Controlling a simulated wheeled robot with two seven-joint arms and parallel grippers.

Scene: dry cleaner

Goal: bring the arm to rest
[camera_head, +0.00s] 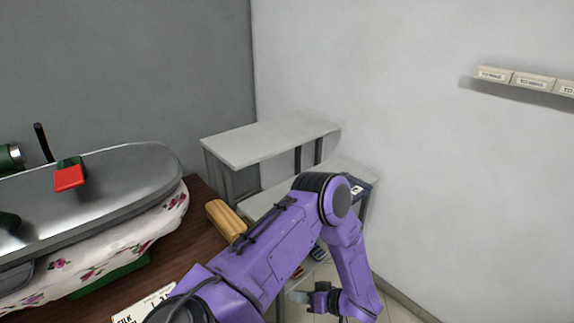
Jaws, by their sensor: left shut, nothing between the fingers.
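My left arm is purple and reaches in from the bottom edge, bends at a high elbow, then drops down. My left gripper (299,297) hangs low at the bottom centre, beside the grey shelf unit. Its fingers point to the left, and it is shut and empty. My right gripper is not in view.
A stepped grey shelf unit (262,140) stands behind my arm. Labelled boxes (533,81) sit on the right wall.

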